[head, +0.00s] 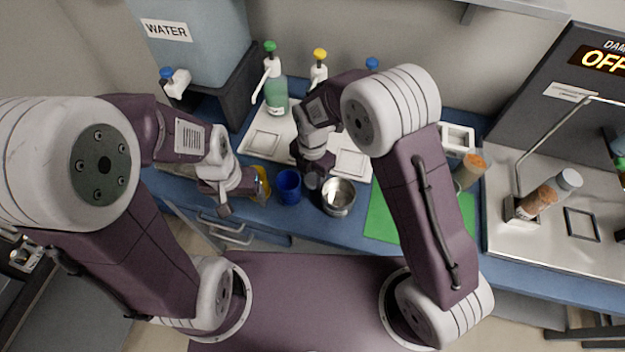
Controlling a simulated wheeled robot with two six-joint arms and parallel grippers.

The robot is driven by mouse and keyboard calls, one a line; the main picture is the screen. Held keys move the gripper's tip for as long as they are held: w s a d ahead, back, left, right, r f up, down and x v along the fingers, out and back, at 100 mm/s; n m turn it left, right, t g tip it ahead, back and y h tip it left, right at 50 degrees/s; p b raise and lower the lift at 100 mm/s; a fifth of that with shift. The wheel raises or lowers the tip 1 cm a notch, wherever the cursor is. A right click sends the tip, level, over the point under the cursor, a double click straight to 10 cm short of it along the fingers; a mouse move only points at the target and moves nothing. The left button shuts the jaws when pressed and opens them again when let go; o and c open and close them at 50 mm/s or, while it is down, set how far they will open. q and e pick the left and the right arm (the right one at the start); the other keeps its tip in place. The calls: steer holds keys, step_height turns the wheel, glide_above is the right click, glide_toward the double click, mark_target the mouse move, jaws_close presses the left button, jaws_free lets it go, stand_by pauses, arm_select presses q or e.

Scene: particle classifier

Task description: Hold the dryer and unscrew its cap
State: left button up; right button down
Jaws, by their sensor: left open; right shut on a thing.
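A clear cylinder with orange-brown contents and a pale cap (551,194), which looks like the dryer, appears to stand in a small square holder on the right tray. A second cylinder with an orange top (469,170) shows beside my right arm. My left gripper (238,203) is open, low over the bench beside a yellow cup (263,183). My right gripper (313,178) is shut between a blue cup (288,186) and a metal bowl (338,196). What it grips is hidden by the gripper. Both grippers are well left of the cylinders.
Pump bottles (276,92) stand behind white plates (268,138). A water tank (205,45) is at the back left. A green mat (380,218) lies right of the bowl. A thin bent metal rod (519,168) rises from the steel tray (500,240) near the capped cylinder.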

mark_target(312, 179)
step_height(312, 179, down, 2)
steer(key=shift+w+f, duration=0.1)
steer(key=shift+f, duration=0.05)
steer(key=shift+f, duration=0.15)
steer(key=c, duration=1.1)
jaws_free()
steer(key=shift+c, duration=0.2)
step_height(312, 179, up, 12)
steer(key=p, duration=0.1)
steer(key=shift+r, duration=0.25)
